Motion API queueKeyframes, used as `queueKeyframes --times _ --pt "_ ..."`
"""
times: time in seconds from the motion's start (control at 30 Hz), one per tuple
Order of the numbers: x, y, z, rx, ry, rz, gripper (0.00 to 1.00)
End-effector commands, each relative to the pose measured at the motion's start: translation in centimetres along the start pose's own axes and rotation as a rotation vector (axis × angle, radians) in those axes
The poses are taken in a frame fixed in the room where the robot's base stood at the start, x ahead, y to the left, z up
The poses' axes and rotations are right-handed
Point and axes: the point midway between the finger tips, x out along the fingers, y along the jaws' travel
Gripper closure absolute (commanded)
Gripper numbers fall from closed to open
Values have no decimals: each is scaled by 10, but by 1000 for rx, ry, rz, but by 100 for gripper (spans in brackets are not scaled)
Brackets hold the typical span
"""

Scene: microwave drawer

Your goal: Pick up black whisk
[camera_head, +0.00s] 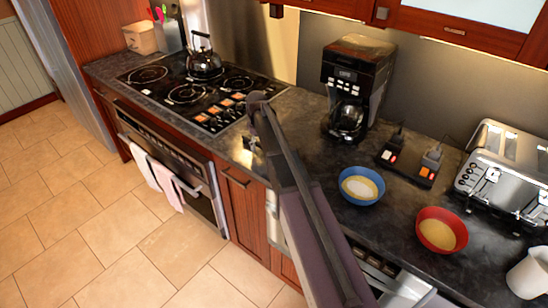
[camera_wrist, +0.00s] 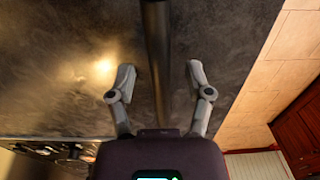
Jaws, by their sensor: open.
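I cannot make out a black whisk for certain in either view. My gripper (camera_wrist: 161,72) is open in the wrist view, with its two grey fingers spread over the dark countertop (camera_wrist: 75,70). A dark, shiny rod-like shape runs from the top edge of that view down between the fingers. I cannot tell whether it is part of the whisk or of my own arm. In the head view my gripper (camera_head: 252,146) shows small and partly hidden beside my arm, over the counter just right of the stove.
The stove (camera_head: 190,92) bears a kettle (camera_head: 204,62). A utensil holder (camera_head: 168,35) stands behind it. Right of my arm are a coffee maker (camera_head: 355,80), a blue bowl (camera_head: 361,186), a red bowl (camera_head: 441,231), a toaster (camera_head: 500,170) and a white mug (camera_head: 528,275).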

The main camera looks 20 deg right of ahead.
Motion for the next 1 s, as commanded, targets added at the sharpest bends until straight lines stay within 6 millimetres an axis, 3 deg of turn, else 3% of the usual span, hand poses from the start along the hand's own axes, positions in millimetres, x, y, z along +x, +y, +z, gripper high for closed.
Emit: queueKeyframes --times 0.57,0.63,0.8,1.0 --pt "0 0 0 0 0 0 34" --pt "0 0 0 0 0 0 46" --pt "0 0 0 0 0 0 97" --pt "0 0 0 0 0 0 100"
